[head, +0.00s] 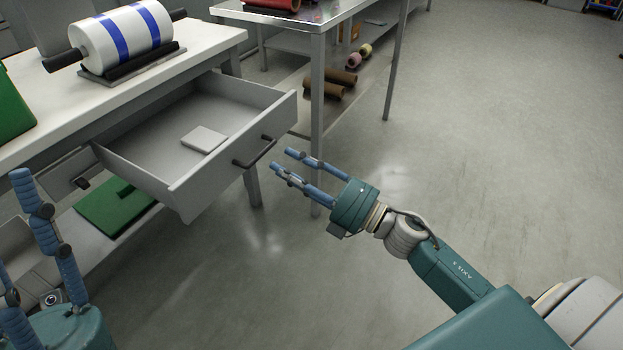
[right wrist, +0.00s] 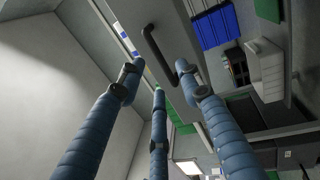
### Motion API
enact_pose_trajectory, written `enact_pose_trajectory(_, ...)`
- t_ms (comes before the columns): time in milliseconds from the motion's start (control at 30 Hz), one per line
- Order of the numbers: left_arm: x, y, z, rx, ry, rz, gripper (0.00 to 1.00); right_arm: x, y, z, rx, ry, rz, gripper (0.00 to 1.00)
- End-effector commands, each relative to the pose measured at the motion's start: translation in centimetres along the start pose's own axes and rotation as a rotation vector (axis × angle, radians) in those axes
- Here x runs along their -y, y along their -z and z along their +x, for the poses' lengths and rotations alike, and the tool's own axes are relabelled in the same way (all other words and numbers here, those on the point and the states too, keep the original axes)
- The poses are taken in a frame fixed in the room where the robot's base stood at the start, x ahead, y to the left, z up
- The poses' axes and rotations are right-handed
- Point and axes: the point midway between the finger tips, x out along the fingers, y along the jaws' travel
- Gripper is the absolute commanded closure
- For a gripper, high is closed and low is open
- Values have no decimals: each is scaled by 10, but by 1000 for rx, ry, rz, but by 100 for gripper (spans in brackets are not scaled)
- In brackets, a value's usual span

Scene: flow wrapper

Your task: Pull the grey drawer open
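The grey drawer (head: 187,187) under the white-topped table stands pulled out, its inside in view with a flat pale block (head: 204,139) lying in it. Its dark bar handle (head: 255,152) is on the front panel. My right gripper (head: 283,161) is just to the right of the handle, its blue fingers pointing at it, spread and empty. In the right wrist view the handle (right wrist: 156,52) shows beyond the spread fingertips, apart from them. My left gripper (head: 30,195) is at the lower left, fingers raised and spread, holding nothing visible.
A white roll with blue bands (head: 120,42) rests on the table top (head: 190,42). A green item (head: 115,207) lies on the shelf below. A second metal table (head: 318,90) stands behind the drawer, with brown rolls (head: 325,88) underneath. The floor to the right is clear.

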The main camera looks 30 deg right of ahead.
Motion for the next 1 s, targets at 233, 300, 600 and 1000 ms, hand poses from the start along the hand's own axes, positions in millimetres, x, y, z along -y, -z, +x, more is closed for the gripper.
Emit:
enact_pose_trajectory(233,0,0,0,-1,0,1,60,1,0,-51,2,3,2,65)
enact_pose_trajectory(300,0,0,0,-1,0,1,60,1,0,-60,2,2,2,65)
enact_pose_trajectory(600,0,0,0,-1,0,1,60,0,0,-72,-1,-1,0,65)
enact_pose_trajectory(1000,0,0,0,-1,0,1,60,-1,1,-71,-1,-3,4,65)
